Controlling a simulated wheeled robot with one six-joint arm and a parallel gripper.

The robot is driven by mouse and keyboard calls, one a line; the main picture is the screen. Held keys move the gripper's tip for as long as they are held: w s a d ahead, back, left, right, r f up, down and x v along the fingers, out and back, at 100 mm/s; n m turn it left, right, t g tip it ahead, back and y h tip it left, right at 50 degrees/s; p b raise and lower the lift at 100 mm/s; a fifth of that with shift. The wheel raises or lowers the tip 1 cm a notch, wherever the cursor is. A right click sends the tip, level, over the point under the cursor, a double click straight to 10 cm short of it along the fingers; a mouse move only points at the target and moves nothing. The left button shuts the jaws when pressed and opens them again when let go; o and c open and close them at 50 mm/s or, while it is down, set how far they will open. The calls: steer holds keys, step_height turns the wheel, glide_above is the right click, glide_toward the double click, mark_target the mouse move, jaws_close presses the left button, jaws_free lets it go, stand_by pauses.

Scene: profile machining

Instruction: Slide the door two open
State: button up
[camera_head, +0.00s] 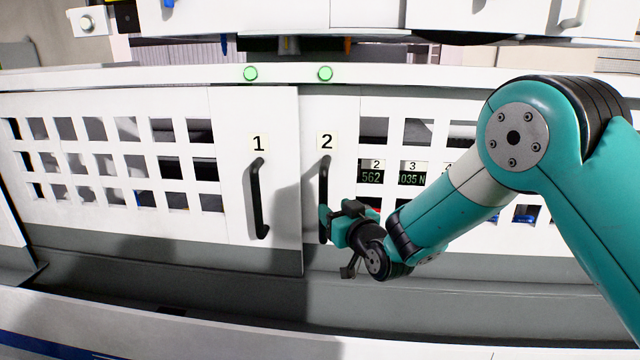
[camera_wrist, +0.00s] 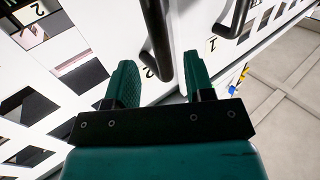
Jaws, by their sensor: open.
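Door two (camera_head: 340,115) is a white sliding panel with a window grid and a "2" label, right of door one (camera_head: 275,190). The two doors meet at a narrow vertical seam. Door two's black vertical bar handle (camera_head: 324,170) stands near its left edge. My gripper (camera_head: 328,213) is at the lower part of this handle. In the wrist view, my gripper (camera_wrist: 160,62) is open, and the black handle (camera_wrist: 157,35) appears in the gap between its fingers. I cannot tell whether a finger touches it. My arm covers much of door two's right side.
Door one's black handle (camera_head: 258,198) is close on the left; it also shows in the wrist view (camera_wrist: 234,18). Two green buttons (camera_head: 250,74) (camera_head: 325,74) sit on the rail above. A grey ledge (camera_head: 180,290) runs below the doors. Digital displays (camera_head: 372,177) show through door two's windows.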

mark_target(325, 202)
steer(key=p+x, duration=0.3)
steer(key=x, duration=0.5)
steer(key=shift+c, duration=0.5)
jaws_close()
